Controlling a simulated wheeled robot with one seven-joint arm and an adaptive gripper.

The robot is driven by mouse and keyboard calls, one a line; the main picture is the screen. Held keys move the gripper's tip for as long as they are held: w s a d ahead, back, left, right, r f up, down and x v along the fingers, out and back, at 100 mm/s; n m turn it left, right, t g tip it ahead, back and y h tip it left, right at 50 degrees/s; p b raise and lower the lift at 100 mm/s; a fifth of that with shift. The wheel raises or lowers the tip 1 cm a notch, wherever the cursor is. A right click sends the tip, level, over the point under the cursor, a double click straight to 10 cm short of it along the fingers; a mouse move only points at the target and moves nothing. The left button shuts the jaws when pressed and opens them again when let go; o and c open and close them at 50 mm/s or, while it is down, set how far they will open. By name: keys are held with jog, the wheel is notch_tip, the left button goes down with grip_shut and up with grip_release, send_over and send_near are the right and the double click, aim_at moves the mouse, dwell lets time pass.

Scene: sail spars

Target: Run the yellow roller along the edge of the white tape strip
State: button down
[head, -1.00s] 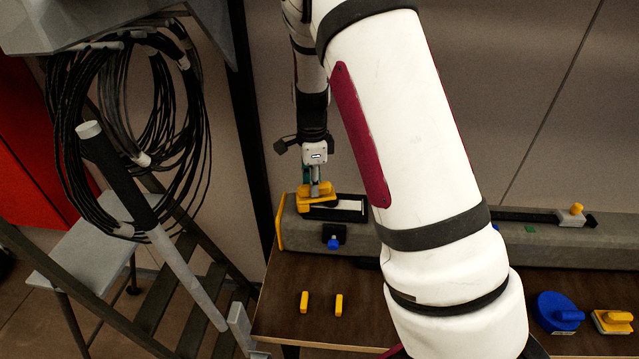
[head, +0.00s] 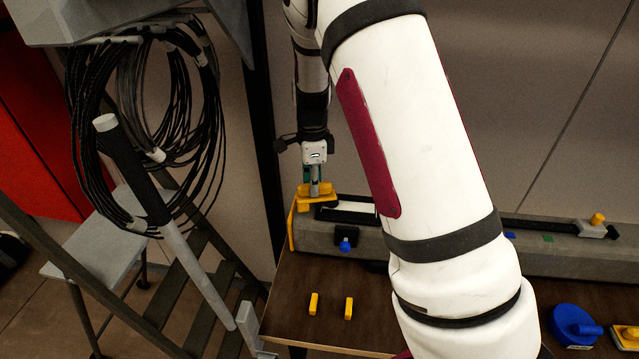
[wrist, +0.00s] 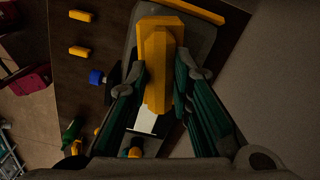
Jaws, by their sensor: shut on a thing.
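My gripper (head: 315,188) is shut on the yellow roller (head: 305,201) at the left end of the grey spar (head: 365,245). In the wrist view the roller (wrist: 158,62) sits between both fingers (wrist: 160,85). The white tape strip (head: 345,213) lies on top of the spar, just right of the roller, with black beside it. The strip (wrist: 146,122) also shows below the roller in the wrist view. The roller is close to the spar's yellow end (head: 291,228). I cannot tell whether it touches the strip's edge.
A blue-knobbed black clamp (head: 346,243) is on the spar's front. Two small yellow pieces (head: 314,303) lie on the brown table (head: 285,325). A blue round tool (head: 575,325) is at the right. A ladder and coiled cables (head: 150,130) stand left. My arm hides the spar's middle.

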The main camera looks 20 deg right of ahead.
jog(key=shift+w+a, duration=0.1)
jog(key=shift+a, duration=0.05)
jog(key=shift+r+p, duration=0.65)
jog(key=shift+r, duration=1.85)
